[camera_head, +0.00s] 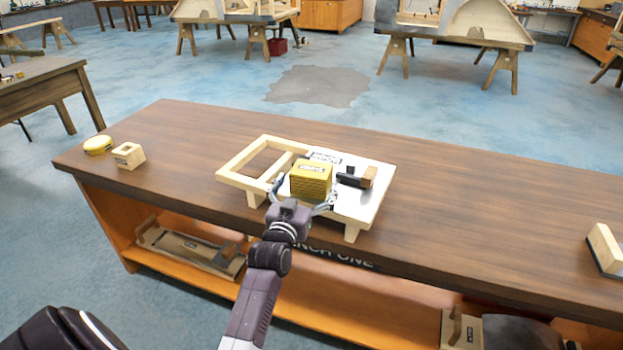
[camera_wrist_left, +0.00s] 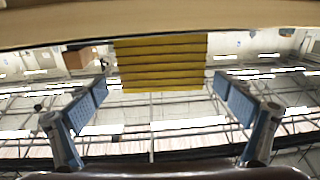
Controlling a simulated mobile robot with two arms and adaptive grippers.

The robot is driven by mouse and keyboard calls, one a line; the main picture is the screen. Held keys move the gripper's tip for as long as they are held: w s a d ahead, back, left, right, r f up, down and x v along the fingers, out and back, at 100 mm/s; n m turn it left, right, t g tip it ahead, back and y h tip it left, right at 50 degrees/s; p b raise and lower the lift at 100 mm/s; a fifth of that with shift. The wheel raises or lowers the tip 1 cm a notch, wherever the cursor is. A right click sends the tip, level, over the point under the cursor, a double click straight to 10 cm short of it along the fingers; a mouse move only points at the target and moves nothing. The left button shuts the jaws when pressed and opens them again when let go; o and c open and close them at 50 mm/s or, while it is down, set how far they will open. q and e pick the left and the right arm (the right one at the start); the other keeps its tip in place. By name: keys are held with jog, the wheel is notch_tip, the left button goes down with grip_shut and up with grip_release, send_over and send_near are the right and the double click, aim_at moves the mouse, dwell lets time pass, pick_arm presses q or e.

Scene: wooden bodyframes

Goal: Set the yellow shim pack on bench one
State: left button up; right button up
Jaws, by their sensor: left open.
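The yellow shim pack (camera_head: 310,178) is a block with dark layer lines and a label on top. It sits on the pale panel of a low wooden frame stand (camera_head: 248,178), which stands on bench one (camera_head: 450,190). My left gripper (camera_head: 300,197) is at the near side of the pack, with its fingers spread to either side. In the left wrist view the layered pack (camera_wrist_left: 162,62) shows between the two blue-padded fingers, with gaps on both sides. The pack's far side is hidden. My right gripper is not in view.
A dark block with a wooden part (camera_head: 357,178) lies on the panel right of the pack. A wooden block (camera_head: 606,248) is far right. The bench top between is bare.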

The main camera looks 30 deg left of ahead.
aim_at(312, 173)
pick_arm(q)
jog(key=shift+p+x, duration=0.4)
jog(key=shift+x, duration=2.15)
jog(key=shift+a+f, duration=0.15)
jog(key=shift+s, duration=0.1)
jog(key=shift+c, duration=0.4)
jog(key=c, duration=1.5)
jog(key=shift+c, duration=0.2)
